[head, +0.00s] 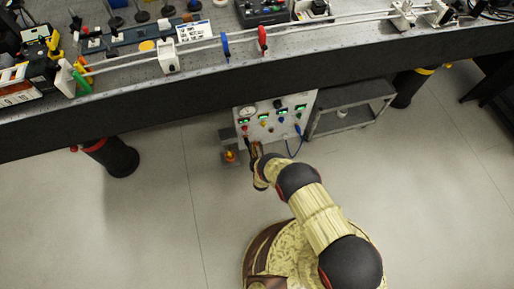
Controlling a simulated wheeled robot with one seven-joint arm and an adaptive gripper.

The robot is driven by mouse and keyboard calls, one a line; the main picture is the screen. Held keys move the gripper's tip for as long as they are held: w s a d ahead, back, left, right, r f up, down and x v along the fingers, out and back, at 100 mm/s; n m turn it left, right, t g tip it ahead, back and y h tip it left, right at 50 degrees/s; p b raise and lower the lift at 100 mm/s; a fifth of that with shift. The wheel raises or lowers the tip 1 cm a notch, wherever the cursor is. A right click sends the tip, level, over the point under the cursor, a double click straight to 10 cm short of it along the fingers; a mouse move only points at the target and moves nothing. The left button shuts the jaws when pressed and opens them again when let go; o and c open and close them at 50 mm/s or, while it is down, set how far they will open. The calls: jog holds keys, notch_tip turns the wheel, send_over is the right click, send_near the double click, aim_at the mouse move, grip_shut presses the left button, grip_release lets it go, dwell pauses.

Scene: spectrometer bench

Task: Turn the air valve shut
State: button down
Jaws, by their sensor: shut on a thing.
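The air panel (274,120) is a pale upright box under the bench, with a round gauge, several small green displays and coloured knobs. My gripper (253,149) is at the lower left of its front face, reaching in from below. Its jaws are shut on a small part there, which I take to be the air valve. The fingers and wrist hide most of that part, so its handle angle cannot be told.
A grey block with an orange-yellow fitting (231,156) stands close left of my gripper. A blue hose (297,146) hangs from the panel's right side. A grey shelf cart (350,106) stands at right. The bench edge (150,112) overhangs the panel. The floor in front is clear.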

jog(key=shift+a+f+n+h, duration=0.1)
jog(key=shift+n+h, duration=0.2)
jog(key=shift+n, duration=0.4)
jog(key=c, duration=1.5)
grip_release()
jog(key=shift+s, duration=0.1)
jog(key=v, duration=1.2)
jog(key=shift+f, duration=0.2)
jog(key=shift+a, duration=0.1)
